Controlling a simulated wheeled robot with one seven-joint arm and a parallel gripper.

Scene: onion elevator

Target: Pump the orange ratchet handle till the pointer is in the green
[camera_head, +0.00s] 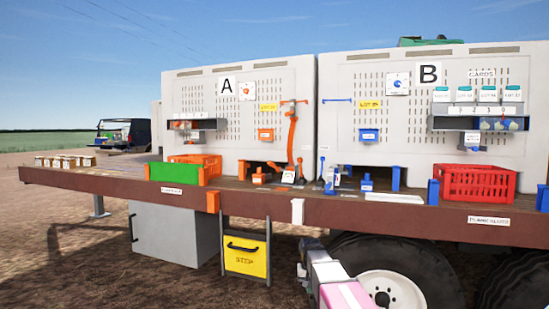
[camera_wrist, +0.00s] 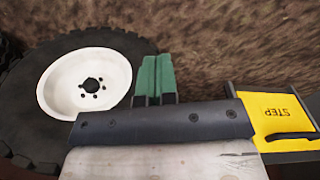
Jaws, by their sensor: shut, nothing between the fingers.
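A tall orange handle (camera_head: 291,142) stands upright on the trailer deck in front of panel A, near the gap between the panels. A small white dial (camera_head: 288,176) sits at its foot. Its pointer and any green zone are too small to read. My arm rises from the bottom of the head view, low in front of the trailer wheel and well below the deck, apart from the handle. In the wrist view my gripper (camera_wrist: 155,72) has two green fingers shut together with nothing between them. It points down towards the ground beside the wheel.
The brown deck edge (camera_head: 120,187) runs across above my arm. A yellow step (camera_head: 246,257) hangs left of my arm, and a trailer wheel (camera_head: 392,285) stands behind it. Blue levers (camera_head: 322,168) stand right of the orange handle. Orange (camera_head: 195,160) and red (camera_head: 475,184) crates sit on the deck.

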